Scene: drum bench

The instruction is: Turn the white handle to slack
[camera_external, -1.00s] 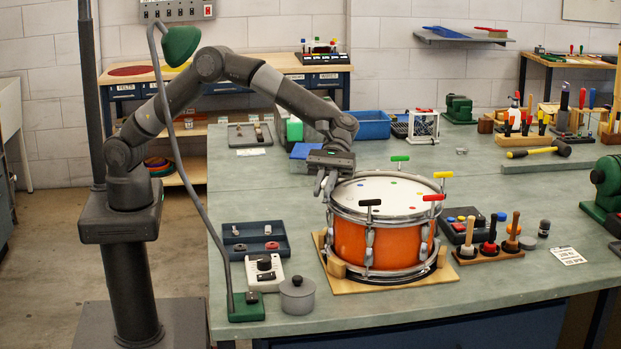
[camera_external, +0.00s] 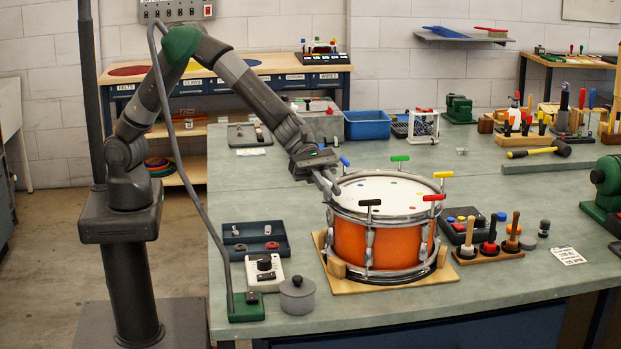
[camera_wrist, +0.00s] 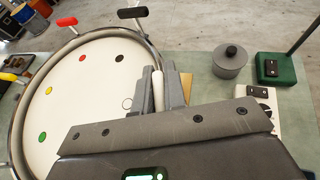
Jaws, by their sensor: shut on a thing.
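An orange snare drum (camera_external: 365,243) with a white head sits on a wooden stand, with coloured T-handles around its rim. The white handle (camera_wrist: 157,90) shows in the wrist view between the two fingers of my gripper (camera_wrist: 158,98), at the drum's rim. My gripper is shut on it. In the external view my gripper (camera_external: 332,186) is at the drum's left rim, and I cannot make out the white handle there.
Black (camera_external: 370,202), red (camera_external: 433,197), yellow (camera_external: 443,175), green (camera_external: 400,158) and blue (camera_external: 345,161) handles stand around the rim. A grey lidded pot (camera_external: 297,295) and a white control box (camera_external: 265,272) are left of the drum.

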